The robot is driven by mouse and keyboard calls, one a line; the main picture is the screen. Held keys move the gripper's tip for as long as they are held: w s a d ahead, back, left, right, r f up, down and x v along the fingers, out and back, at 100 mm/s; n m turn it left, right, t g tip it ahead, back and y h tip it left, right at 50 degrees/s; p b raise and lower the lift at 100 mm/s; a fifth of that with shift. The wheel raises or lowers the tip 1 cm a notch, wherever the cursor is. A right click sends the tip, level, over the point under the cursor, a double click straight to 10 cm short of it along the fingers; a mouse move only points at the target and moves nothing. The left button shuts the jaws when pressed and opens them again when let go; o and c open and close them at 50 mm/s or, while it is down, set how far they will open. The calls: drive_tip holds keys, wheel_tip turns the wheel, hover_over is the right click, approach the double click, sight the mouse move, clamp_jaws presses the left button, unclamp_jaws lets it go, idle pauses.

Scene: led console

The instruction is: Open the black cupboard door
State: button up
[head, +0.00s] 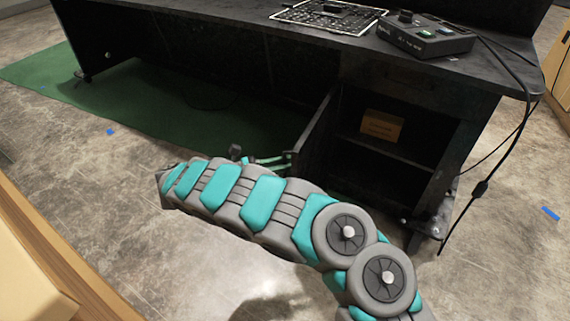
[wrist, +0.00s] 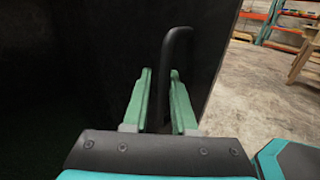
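The black cupboard door (head: 316,143) stands swung out from the desk's right-hand compartment, and the dark inside shows to its right. In the wrist view the door panel (wrist: 85,60) fills the left and middle as a dark surface. Its black curved handle (wrist: 176,55) rises between and beyond the two green fingers. My gripper (wrist: 161,78) is at the handle with its fingers apart, and a gap shows beside the bar. In the head view my gripper (head: 268,160) is at the door's left side, partly hidden by my arm.
Inside the cupboard a small cardboard box (head: 381,125) sits on a shelf (head: 385,148). The black desk (head: 230,32) carries a control box (head: 425,36) with cables hanging at the right. A green mat (head: 110,100) lies underneath. Concrete floor (head: 90,170) is clear in front.

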drive_tip(key=shift+s+a, duration=0.15)
idle(0.4)
drive_tip(key=p+v, duration=0.4)
drive_tip(key=v, duration=0.3)
drive_tip(key=shift+s+a+r+p, duration=0.1)
drive_tip(key=shift+s+a+p, duration=0.05)
drive_tip(key=shift+a+p, duration=0.2)
idle(0.6)
drive_tip(key=shift+c, duration=0.2)
